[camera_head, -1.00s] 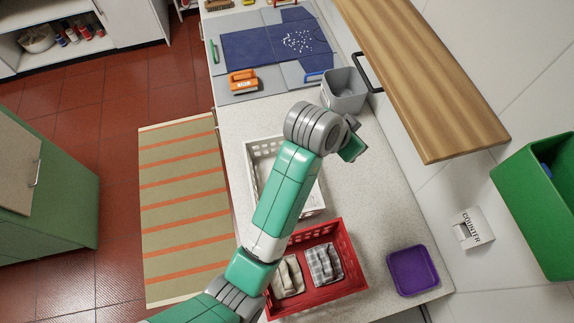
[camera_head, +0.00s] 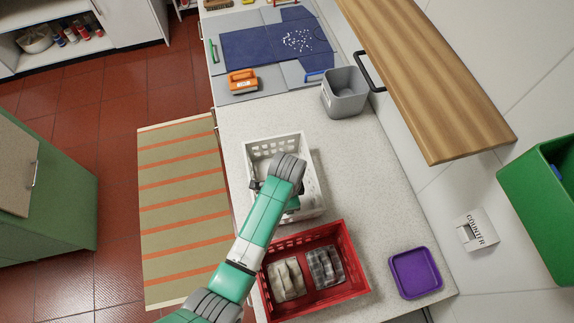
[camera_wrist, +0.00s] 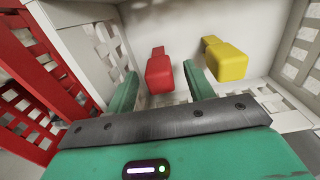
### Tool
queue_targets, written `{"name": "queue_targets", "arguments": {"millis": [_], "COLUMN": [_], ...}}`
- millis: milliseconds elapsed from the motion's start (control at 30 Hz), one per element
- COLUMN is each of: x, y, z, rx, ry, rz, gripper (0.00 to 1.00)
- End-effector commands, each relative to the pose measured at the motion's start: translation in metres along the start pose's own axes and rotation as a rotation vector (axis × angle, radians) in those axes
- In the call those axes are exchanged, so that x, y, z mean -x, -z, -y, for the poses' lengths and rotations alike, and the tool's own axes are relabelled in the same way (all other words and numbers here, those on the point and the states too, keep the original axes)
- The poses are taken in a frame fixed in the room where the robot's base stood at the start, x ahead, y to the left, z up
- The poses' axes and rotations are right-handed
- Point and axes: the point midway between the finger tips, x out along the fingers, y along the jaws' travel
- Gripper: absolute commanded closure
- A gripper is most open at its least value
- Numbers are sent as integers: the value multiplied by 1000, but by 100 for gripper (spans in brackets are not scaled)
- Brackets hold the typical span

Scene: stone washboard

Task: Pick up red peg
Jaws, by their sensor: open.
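In the wrist view the red peg (camera_wrist: 160,74) lies in the white crate (camera_wrist: 225,20), with its thick end toward me. My gripper (camera_wrist: 162,84) is open and empty. Its two green fingers lie on either side of the peg's near end in the picture; I cannot tell the remaining distance. In the head view my gripper is over the white crate (camera_head: 310,152), mostly hidden by my wrist. My arm hides the peg there.
A yellow peg (camera_wrist: 228,60) lies right of the red peg in the white crate. A red crate (camera_head: 352,262) with two cloth-like items stands close in front. A purple tray (camera_head: 415,272) and a grey bin (camera_head: 345,95) are on the counter (camera_head: 355,190).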

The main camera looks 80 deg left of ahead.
Motion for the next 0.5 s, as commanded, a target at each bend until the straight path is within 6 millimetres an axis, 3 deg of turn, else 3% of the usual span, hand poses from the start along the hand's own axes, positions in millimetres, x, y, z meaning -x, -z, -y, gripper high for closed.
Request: {"name": "queue_targets", "arguments": {"millis": [167,400,500], "x": [-24,-25,-25], "y": [-1,-1,-1], "z": [0,0,0], "rx": [0,0,0], "ry": [-1,0,1], "rz": [0,-1,-1], "gripper": [47,47,67]}}
